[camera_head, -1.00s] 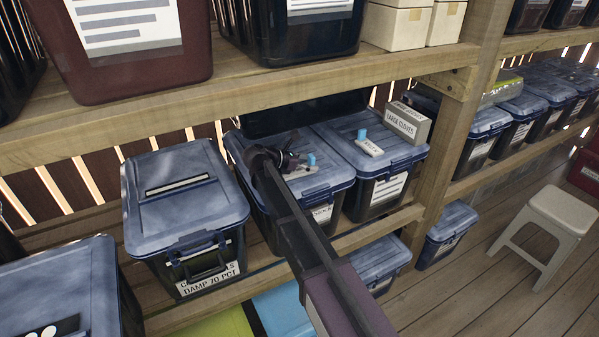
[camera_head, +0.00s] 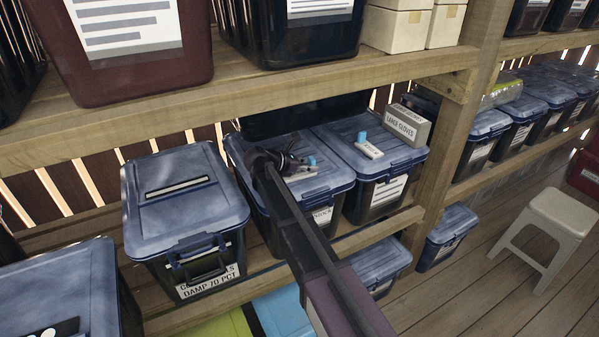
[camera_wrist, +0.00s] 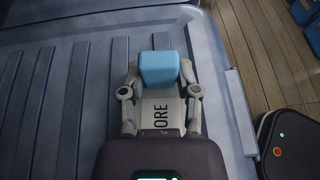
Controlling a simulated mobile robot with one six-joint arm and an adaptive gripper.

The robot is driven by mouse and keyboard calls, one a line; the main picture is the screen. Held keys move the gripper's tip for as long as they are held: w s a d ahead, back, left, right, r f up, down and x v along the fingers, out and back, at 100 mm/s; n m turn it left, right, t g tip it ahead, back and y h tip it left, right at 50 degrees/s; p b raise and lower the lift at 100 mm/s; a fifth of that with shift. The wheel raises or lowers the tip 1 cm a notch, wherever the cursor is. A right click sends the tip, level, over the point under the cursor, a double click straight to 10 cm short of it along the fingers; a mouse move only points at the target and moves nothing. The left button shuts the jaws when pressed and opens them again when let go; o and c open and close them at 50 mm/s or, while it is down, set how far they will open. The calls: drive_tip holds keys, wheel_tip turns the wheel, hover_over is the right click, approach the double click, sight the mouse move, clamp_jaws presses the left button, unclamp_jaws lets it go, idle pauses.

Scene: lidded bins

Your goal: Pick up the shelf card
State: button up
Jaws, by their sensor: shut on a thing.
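The shelf card (camera_wrist: 160,112) is a light grey plate with dark letters, of which "ORE" shows, and a blue block-shaped grip (camera_wrist: 160,70) at its far end. It is at the lid of the middle blue-lidded bin (camera_head: 328,186); I cannot tell whether it still touches the lid. In the wrist view, my gripper (camera_wrist: 160,78) is shut on the card's blue grip, one finger on each side. In the head view, my gripper (camera_head: 298,163) is low over that lid, and the card (camera_head: 301,175) shows beside it, partly hidden.
A similar card with a blue grip (camera_head: 369,150) and a grey "LARGE GLOVES" box (camera_head: 403,125) sit on the bin to the right. A closed bin (camera_head: 185,215) stands to the left. The upper shelf's wooden beam (camera_head: 240,110) runs above. A white stool (camera_head: 560,220) stands on the floor.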

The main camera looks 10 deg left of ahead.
sight(310, 158)
drive_tip(key=shift+r, duration=0.2)
wheel_tip(310, 158, up, 4)
drive_tip(key=p, duration=0.4)
drive_tip(key=shift+f, duration=0.25)
drive_tip(key=s+d+r+p, duration=0.1)
drive_tip(key=s+d, duration=0.7)
drive_tip(key=s, duration=0.5)
drive_tip(key=shift+s+d, duration=0.25)
drive_tip(key=shift+d, duration=0.1)
drive_tip(key=shift+r, duration=0.1)
wheel_tip(310, 158, up, 3)
drive_tip(key=p, duration=0.3)
drive_tip(key=shift+w+r, duration=0.1)
drive_tip(key=shift+r, duration=0.1)
drive_tip(key=shift+f, duration=0.1)
